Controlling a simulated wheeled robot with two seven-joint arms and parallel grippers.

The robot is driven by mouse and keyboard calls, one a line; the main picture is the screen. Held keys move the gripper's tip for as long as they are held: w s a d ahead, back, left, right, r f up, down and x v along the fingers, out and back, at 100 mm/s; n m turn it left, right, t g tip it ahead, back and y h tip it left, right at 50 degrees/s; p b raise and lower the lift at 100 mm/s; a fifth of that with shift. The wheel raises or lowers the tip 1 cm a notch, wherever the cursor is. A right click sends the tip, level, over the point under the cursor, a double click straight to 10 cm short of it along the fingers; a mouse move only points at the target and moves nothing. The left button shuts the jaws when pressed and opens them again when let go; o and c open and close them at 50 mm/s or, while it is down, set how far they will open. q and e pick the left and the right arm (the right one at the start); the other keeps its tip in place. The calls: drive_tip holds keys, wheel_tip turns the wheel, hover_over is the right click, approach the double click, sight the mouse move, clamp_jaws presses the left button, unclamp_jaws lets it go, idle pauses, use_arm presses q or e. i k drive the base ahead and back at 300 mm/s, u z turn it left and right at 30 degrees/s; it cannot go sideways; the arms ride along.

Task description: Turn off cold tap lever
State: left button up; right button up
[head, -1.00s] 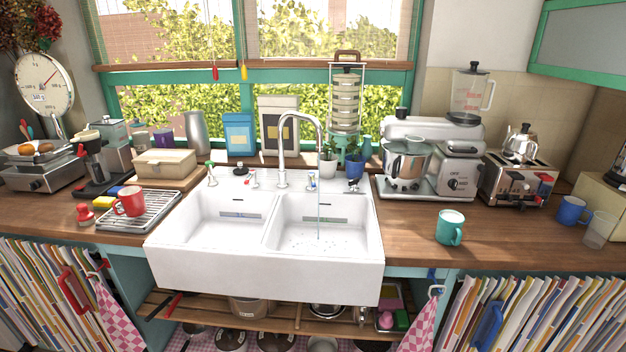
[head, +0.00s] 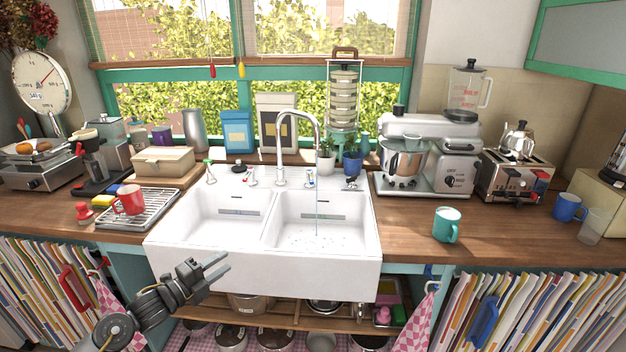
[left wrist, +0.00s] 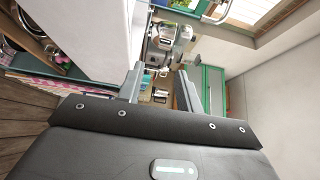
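The cold tap lever (head: 310,180), marked blue, stands on the back ledge of the white double sink (head: 200,258), right of the curved spout (head: 281,150). A thin stream of water (head: 317,215) falls from the spout into the right basin. The hot lever (head: 251,179), marked red, is left of the spout. My left gripper (head: 222,263) is in front of the sink's front wall at lower left, well away from the levers. In the left wrist view its fingers (left wrist: 158,85) are apart with nothing between them. My right gripper is out of view.
A drying rack (head: 150,212) with a red mug (head: 128,199) is left of the sink. A teal mug (head: 447,224) is on the right counter. Plant pots (head: 352,166) and a soap bottle (head: 210,172) stand behind the sink. Both basins look clear.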

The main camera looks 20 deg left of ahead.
sight(309, 173)
drive_tip(key=i, duration=1.5)
